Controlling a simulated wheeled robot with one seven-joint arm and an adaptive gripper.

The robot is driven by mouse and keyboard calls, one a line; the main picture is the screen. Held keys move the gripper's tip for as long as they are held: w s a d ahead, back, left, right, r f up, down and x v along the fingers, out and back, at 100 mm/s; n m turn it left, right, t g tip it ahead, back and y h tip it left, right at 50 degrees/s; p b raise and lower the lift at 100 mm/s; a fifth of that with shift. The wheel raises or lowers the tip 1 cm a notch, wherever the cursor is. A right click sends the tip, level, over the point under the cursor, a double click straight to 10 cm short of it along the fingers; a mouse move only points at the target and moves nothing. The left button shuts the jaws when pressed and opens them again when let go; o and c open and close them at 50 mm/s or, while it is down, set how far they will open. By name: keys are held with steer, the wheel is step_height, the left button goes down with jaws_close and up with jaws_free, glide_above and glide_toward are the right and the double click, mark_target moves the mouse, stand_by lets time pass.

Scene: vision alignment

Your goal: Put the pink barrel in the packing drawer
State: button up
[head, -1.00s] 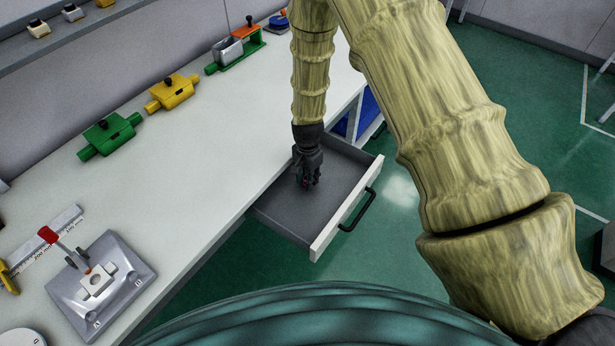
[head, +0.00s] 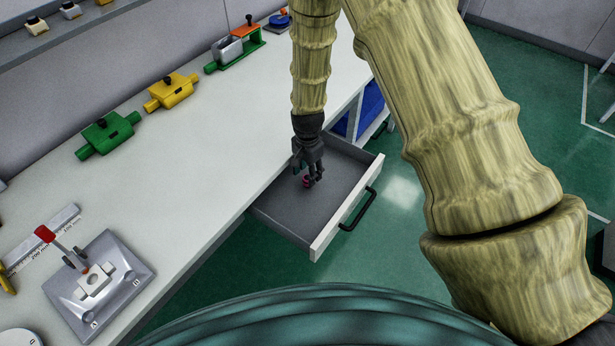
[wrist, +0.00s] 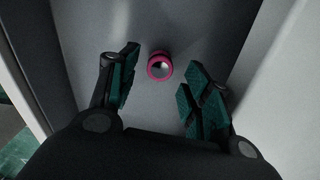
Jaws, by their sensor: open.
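The pink barrel (wrist: 160,66) shows in the wrist view as a pink ring with a dark and pale centre, on the grey drawer floor between and just beyond my fingertips. In the head view the barrel (head: 307,181) is a small pink spot partly hidden by my fingers. The packing drawer (head: 285,215) is pulled out from under the bench, with a grey floor and white front. My gripper (head: 309,174) points down over the drawer. In the wrist view its green-padded fingers (wrist: 158,90) stand apart, with a gap on both sides of the barrel.
The drawer's white front (head: 335,225) has a black handle (head: 357,209). The white bench (head: 190,170) holds a green block (head: 108,135), a yellow block (head: 171,91) and a grey fixture plate (head: 97,285). A blue bin (head: 370,104) sits beyond the drawer.

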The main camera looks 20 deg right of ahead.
mark_target(307, 177)
step_height(307, 177, up, 9)
steer(key=b, duration=0.2)
steer(key=shift+b, duration=0.4)
steer(key=shift+s+r, duration=0.1)
steer(key=shift+r, duration=0.05)
